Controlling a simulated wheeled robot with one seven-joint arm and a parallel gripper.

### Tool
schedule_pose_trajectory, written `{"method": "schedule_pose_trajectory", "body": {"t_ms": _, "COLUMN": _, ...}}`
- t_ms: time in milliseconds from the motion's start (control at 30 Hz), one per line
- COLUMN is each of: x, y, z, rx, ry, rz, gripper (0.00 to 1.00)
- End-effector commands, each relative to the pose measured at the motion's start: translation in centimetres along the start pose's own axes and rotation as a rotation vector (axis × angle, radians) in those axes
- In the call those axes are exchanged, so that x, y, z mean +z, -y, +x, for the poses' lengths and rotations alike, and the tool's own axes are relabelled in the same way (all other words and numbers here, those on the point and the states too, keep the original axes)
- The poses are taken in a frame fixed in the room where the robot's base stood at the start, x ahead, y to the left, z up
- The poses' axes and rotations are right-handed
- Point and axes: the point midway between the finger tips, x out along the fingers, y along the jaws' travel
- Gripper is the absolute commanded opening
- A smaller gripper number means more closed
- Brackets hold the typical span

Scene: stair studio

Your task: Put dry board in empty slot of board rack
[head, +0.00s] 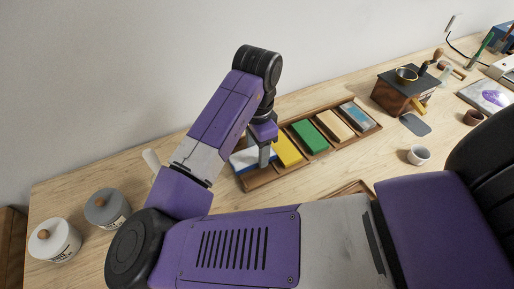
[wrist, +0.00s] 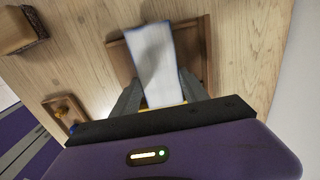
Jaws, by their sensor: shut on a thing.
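The board rack (head: 262,181) is a long brown wooden tray on the table, running up to the right. It holds a yellow board (head: 286,150), a green board (head: 310,137), a cream board (head: 335,126) and a grey-blue board (head: 356,114). My gripper (head: 264,160) is at the rack's left end. It is shut on a white board with blue edges (wrist: 153,52), which also shows in the head view (head: 243,160), partly hidden by a finger. The board is at the leftmost slot; I cannot tell whether it rests on the rack floor.
Two lidded canisters, white (head: 54,241) and grey (head: 106,207), stand at the left. A wooden box with a brass bowl (head: 392,95), a grey coaster (head: 415,124) and a white cup (head: 419,155) are to the right. A wooden block (wrist: 18,30) shows in the wrist view.

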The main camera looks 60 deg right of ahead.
Motion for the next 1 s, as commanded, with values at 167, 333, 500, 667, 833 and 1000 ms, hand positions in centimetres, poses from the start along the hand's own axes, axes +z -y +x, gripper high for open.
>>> {"method": "schedule_pose_trajectory", "body": {"t_ms": 167, "x": 0.02, "y": 0.01, "z": 0.08, "rx": 0.000, "ry": 0.000, "rz": 0.000, "gripper": 0.04}}
{"method": "schedule_pose_trajectory", "body": {"t_ms": 333, "x": 0.02, "y": 0.01, "z": 0.07, "rx": 0.000, "ry": 0.000, "rz": 0.000, "gripper": 0.04}}
{"method": "schedule_pose_trajectory", "body": {"t_ms": 500, "x": 0.02, "y": 0.01, "z": 0.25, "rx": 0.000, "ry": 0.000, "rz": 0.000, "gripper": 0.04}}
{"method": "schedule_pose_trajectory", "body": {"t_ms": 667, "x": 0.02, "y": 0.01, "z": 0.55, "rx": 0.000, "ry": 0.000, "rz": 0.000, "gripper": 0.04}}
{"method": "schedule_pose_trajectory", "body": {"t_ms": 833, "x": 0.02, "y": 0.01, "z": 0.86, "rx": 0.000, "ry": 0.000, "rz": 0.000, "gripper": 0.04}}
{"method": "schedule_pose_trajectory", "body": {"t_ms": 1000, "x": 0.02, "y": 0.01, "z": 0.77, "rx": 0.000, "ry": 0.000, "rz": 0.000, "gripper": 0.77}}
